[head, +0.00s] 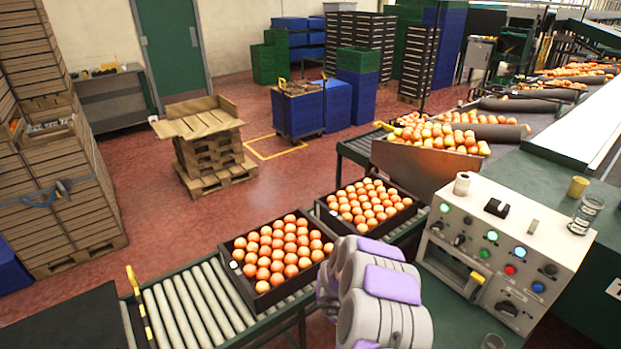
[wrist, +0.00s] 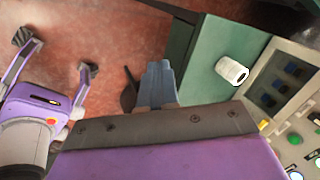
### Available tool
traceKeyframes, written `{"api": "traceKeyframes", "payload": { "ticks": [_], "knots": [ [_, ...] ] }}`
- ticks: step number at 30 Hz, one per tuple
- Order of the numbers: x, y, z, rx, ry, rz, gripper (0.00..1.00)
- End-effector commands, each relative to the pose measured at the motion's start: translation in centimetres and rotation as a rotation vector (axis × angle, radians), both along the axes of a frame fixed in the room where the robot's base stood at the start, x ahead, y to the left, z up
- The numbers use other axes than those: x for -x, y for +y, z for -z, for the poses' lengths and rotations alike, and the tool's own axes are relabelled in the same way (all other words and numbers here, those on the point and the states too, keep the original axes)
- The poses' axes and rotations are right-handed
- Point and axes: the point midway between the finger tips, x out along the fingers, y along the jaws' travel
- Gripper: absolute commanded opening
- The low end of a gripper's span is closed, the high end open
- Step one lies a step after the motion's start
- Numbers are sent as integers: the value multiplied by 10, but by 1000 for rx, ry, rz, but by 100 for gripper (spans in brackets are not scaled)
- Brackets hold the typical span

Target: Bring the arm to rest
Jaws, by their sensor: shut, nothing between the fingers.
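My gripper (wrist: 158,84) shows in the wrist view as grey-blue fingers beyond a dark plate. The fingers are together and hold nothing. They point over the red floor beside a green surface (wrist: 222,62). My grey and purple arm is folded close in at the bottom middle of the head view.
Two black crates of oranges (head: 235,277) (head: 322,207) sit on the roller conveyor (head: 190,308). A control box (head: 510,235) with buttons stands at right. A white cylindrical item (wrist: 231,70) is on the green surface near the fingers. Open floor (head: 150,225) lies beyond the conveyor.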

Motion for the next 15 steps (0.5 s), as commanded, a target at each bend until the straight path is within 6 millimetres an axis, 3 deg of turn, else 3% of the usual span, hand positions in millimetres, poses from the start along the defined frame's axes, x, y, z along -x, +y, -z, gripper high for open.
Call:
{"api": "traceKeyframes", "payload": {
  "ticks": [3, 7, 11, 15],
  "knots": [
    [-30, 49, -53, -104, -88, -195, 0],
    [-44, 93, -111, -190, -169, -415, 0],
    [-41, 125, -172, -257, -238, -639, 0],
    [-18, 149, -231, -300, -288, -880, 0]
  ]
}}
